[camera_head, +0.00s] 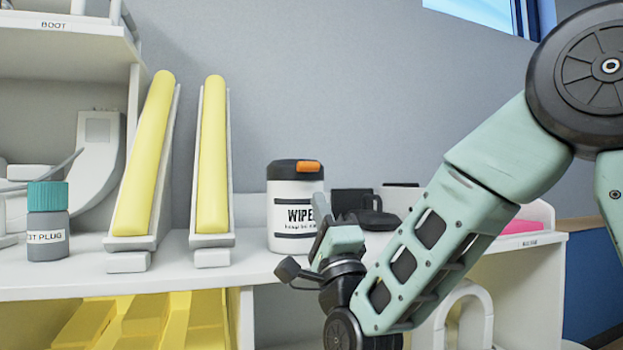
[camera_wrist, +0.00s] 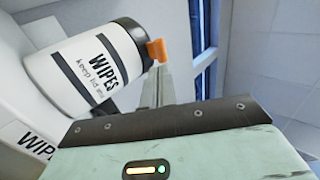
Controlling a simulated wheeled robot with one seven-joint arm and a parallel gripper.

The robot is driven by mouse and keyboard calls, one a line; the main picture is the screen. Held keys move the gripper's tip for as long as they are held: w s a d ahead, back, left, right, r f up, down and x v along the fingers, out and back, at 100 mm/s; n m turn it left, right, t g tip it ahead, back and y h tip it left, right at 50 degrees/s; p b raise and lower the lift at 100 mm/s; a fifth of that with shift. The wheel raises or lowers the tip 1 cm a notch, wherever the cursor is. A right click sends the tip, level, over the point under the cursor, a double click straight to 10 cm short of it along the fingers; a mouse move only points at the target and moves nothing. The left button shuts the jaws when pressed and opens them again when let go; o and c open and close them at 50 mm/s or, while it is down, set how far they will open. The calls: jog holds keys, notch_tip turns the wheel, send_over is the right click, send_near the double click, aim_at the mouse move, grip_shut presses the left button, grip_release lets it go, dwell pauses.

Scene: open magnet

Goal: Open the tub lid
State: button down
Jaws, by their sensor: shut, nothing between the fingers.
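The tub (camera_head: 295,215) is a white wipes canister with a black lid (camera_head: 286,168) and an orange tab (camera_head: 309,167) at the lid's rim. It stands upright on the white shelf, and its lid looks shut. My gripper (camera_head: 323,222) is in front of the tub's right side, below the tab, and covers part of its label. In the wrist view the tub (camera_wrist: 85,72) lies tilted at upper left, with the orange tab (camera_wrist: 157,50) close to the tips of my gripper (camera_wrist: 163,78). The fingers are shut and empty; I cannot tell whether they touch the tab.
Dark items (camera_head: 365,210) stand behind my arm, right of the tub. Two yellow pads in white holders (camera_head: 212,160) and a grey bottle with a teal cap (camera_head: 48,225) stand to the left. The white shelf (camera_head: 180,272) is bare along its front edge.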

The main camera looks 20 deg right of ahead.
aim_at(309, 170)
jog(key=x, duration=0.6)
jog(key=shift+w+p, duration=0.15)
jog(key=shift+p, duration=0.2)
jog(key=shift+r, duration=0.15)
